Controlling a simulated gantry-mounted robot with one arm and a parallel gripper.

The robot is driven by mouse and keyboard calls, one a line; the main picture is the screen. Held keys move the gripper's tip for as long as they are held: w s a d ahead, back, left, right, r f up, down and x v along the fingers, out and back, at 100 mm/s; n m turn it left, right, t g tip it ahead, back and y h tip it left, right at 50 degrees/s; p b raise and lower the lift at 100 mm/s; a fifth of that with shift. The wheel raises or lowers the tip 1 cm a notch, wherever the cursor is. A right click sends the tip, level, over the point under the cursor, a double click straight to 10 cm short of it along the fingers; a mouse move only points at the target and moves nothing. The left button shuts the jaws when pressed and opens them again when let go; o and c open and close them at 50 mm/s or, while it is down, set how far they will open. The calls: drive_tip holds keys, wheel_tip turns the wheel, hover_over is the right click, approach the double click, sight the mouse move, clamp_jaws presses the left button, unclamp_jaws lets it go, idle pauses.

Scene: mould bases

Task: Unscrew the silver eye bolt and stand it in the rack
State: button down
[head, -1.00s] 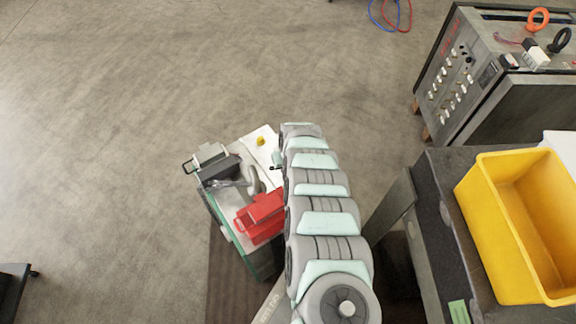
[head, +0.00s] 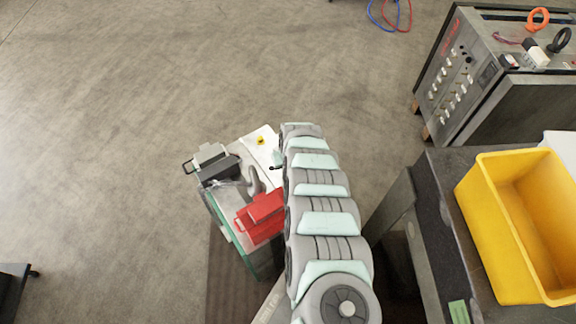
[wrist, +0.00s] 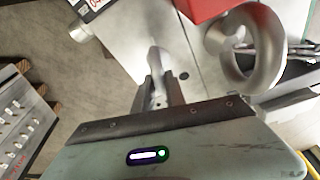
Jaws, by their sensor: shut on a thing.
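In the wrist view my gripper (wrist: 157,92) is shut on a slim silver piece (wrist: 155,60), which looks like the silver eye bolt seen nearly edge-on. It stands over a pale plate with a dark hole beside it. I cannot tell whether its thread is still in the plate. In the head view my arm hides the jaws and the bolt. A red stepped block (head: 260,216) sits at the front of the bench, and part of it shows in the wrist view (wrist: 203,8). I cannot tell whether it is the rack.
A large grey ring (wrist: 252,52) stands close to the right of my jaws in the wrist view. A dark grey block (head: 217,170) and a small yellow piece (head: 260,141) are on the bench. A yellow bin (head: 520,225) stands on the right-hand table.

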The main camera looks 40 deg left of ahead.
drive_tip(key=shift+r, duration=0.2)
idle(0.5)
drive_tip(key=shift+w+a+p+v, duration=0.1)
drive_tip(key=shift+a+p+v, duration=0.1)
drive_tip(key=shift+p+v, duration=0.7)
drive_tip(key=shift+w+a+p+v, duration=0.15)
drive_tip(key=shift+a+p+v, duration=0.05)
drive_tip(key=shift+p+v, duration=0.7)
drive_tip(key=shift+w+a+p+v, duration=0.1)
drive_tip(key=shift+a+p+v, duration=0.1)
drive_tip(key=shift+p+v, duration=0.7)
drive_tip(key=shift+r, duration=0.25)
drive_tip(key=c, duration=2)
unclamp_jaws()
clamp_jaws()
drive_tip(key=shift+r, duration=0.1)
